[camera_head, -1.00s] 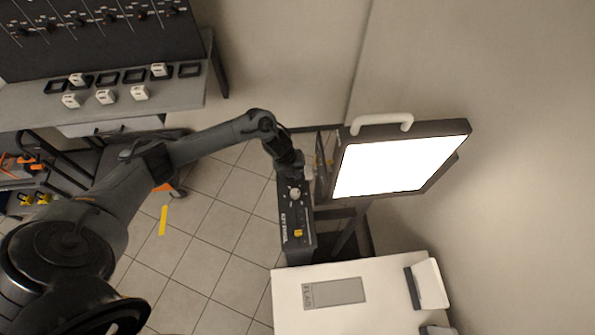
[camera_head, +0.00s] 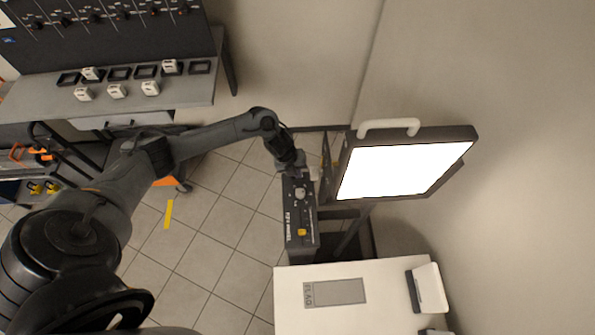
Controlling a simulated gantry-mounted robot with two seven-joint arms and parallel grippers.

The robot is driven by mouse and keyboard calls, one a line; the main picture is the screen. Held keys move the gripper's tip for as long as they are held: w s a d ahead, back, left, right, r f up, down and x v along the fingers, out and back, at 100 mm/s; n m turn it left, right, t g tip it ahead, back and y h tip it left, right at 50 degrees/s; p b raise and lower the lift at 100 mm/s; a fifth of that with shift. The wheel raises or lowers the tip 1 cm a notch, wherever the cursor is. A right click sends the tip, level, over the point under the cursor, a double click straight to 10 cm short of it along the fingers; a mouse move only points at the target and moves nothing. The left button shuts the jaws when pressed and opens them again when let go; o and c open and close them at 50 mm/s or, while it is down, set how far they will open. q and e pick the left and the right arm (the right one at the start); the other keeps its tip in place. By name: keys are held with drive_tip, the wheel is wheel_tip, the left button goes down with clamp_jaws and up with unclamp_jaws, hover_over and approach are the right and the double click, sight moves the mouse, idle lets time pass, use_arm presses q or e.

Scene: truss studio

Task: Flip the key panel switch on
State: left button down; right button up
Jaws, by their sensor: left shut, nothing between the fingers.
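The key panel (camera_head: 301,218) is a narrow dark box with white lettering, a pale round knob (camera_head: 300,193) and a yellow control (camera_head: 302,232). It stands beside the bright light panel. My left gripper (camera_head: 297,168) is at the far end of the key panel, just beyond the knob. Its fingers are small and partly hidden by the wrist, with nothing seen held. I cannot tell whether they touch the panel, nor which way its switch is set. My right gripper is not in view.
A lit panel (camera_head: 400,171) with a white handle stands right of the key panel. A white table (camera_head: 400,285) marked FLAG is in front. A grey bench (camera_head: 190,95) with several white blocks is at the back left. Tiled floor (camera_head: 215,215) lies open between.

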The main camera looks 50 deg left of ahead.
use_arm(q)
drive_tip(key=shift+r+p, duration=0.35)
drive_tip(key=shift+r, duration=0.3)
wheel_tip(320, 180, up, 3)
drive_tip(key=p, duration=0.2)
drive_tip(key=shift+r+p, duration=0.2)
drive_tip(key=shift+p, duration=0.1)
wheel_tip(320, 180, up, 9)
drive_tip(key=b, duration=0.1)
